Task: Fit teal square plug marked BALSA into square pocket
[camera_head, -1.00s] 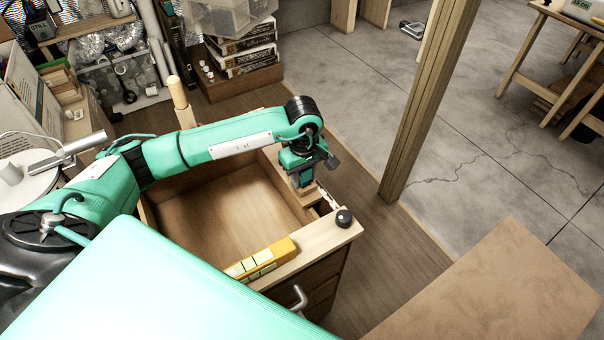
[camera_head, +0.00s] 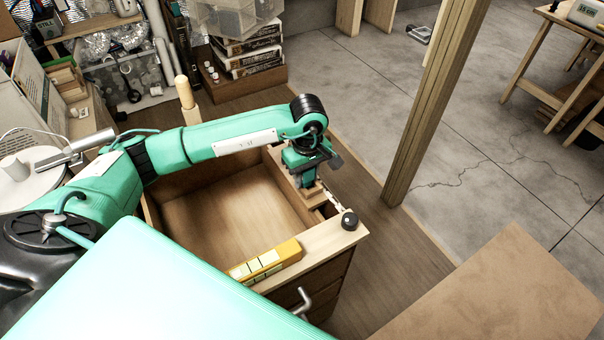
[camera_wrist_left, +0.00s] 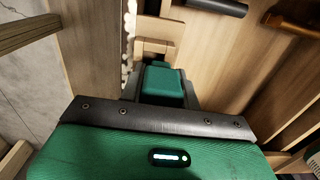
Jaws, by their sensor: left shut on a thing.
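My left gripper (camera_head: 308,188) points down at the right-hand rim of an open-topped wooden cabinet (camera_head: 318,242). It is shut on a small pale wooden piece, which shows ahead of the gripper in the left wrist view (camera_wrist_left: 155,46). Whether this piece is loose or part of the cabinet I cannot tell. I cannot make out a teal square plug, the BALSA marking or a square pocket in either view. The left wrist view is mostly filled by my green gripper body. My right gripper is not in view.
A black knob (camera_head: 349,220) stands on the cabinet's near right corner. A wooden post (camera_head: 428,110) stands to the right. A brown tabletop (camera_head: 500,290) fills the lower right.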

